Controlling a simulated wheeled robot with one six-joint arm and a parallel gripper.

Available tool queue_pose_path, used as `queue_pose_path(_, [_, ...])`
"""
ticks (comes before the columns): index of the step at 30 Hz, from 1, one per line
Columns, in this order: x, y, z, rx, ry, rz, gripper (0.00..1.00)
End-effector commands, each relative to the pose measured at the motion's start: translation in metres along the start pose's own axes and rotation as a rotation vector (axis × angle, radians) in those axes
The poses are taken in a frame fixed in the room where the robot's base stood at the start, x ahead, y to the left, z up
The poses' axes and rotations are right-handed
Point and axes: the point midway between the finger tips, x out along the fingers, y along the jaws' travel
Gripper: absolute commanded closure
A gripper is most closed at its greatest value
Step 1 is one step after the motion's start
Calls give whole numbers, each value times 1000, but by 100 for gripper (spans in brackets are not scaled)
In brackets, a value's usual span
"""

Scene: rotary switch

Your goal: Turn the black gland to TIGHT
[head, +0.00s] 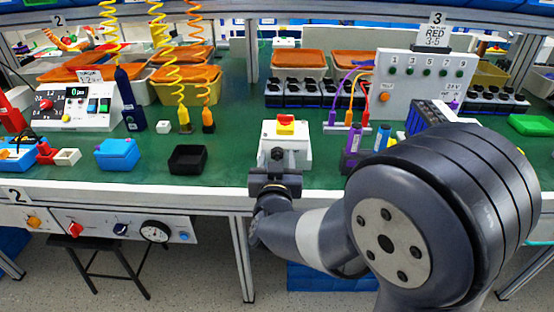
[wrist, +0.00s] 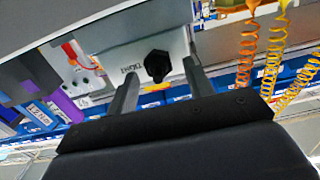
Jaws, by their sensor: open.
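The black gland (wrist: 157,65) is a dark, faceted knob on the front of a white box (head: 297,150). The word TIGHT (wrist: 125,68) is printed beside it in the wrist view, where the picture is tilted. The gland also shows small in the head view (head: 277,154), just beyond my gripper (head: 276,170). My gripper is open. In the wrist view its two fingers (wrist: 161,69) appear on either side of the gland, with gaps visible. I cannot tell how deep the fingertips reach or which way the gland is turned.
A red and yellow button (head: 285,123) tops the box. A black tray (head: 188,159) and a blue box (head: 117,154) stand to the left. A purple bottle (head: 351,152) and a white socket panel (head: 422,85) are to the right.

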Motion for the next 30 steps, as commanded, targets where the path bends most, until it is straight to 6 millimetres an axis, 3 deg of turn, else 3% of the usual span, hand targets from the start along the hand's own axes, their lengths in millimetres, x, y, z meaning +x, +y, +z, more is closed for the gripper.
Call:
queue_pose_path(11, [6, 0, 0, 0, 0, 0, 51])
queue_pose_path(27, [5, 0, 0, 0, 0, 0, 95])
queue_pose_path(30, [5, 0, 0, 2, 0, 0, 95])
